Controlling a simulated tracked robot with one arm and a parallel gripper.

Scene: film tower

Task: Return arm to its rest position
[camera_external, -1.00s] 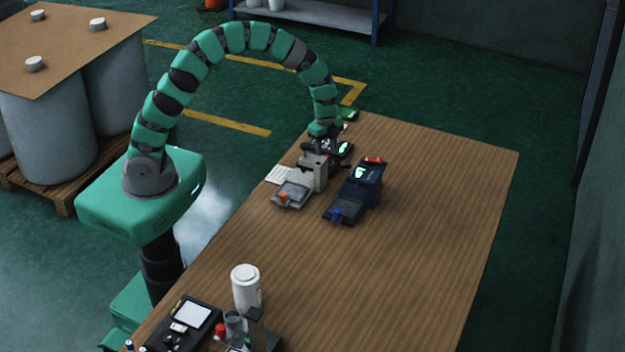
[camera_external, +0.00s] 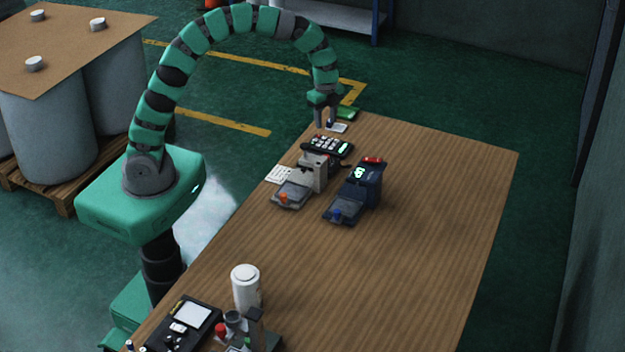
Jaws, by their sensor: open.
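My green segmented arm arches up from its base and over toward the far end of the wooden table. My gripper (camera_external: 325,118) hangs fingers down above the table's far left part. Its two fingers are apart and nothing shows between them. Below it a black tray with several small light and green items (camera_external: 327,146) lies on the table, with a visible gap under the fingertips. The small size hides finer detail of the fingers.
A grey device with an orange knob (camera_external: 303,182) and a dark blue device (camera_external: 356,190) stand near the tray. A white bottle (camera_external: 246,288) and a black case (camera_external: 181,328) are at the table's near end. The table's right side (camera_external: 430,220) is clear.

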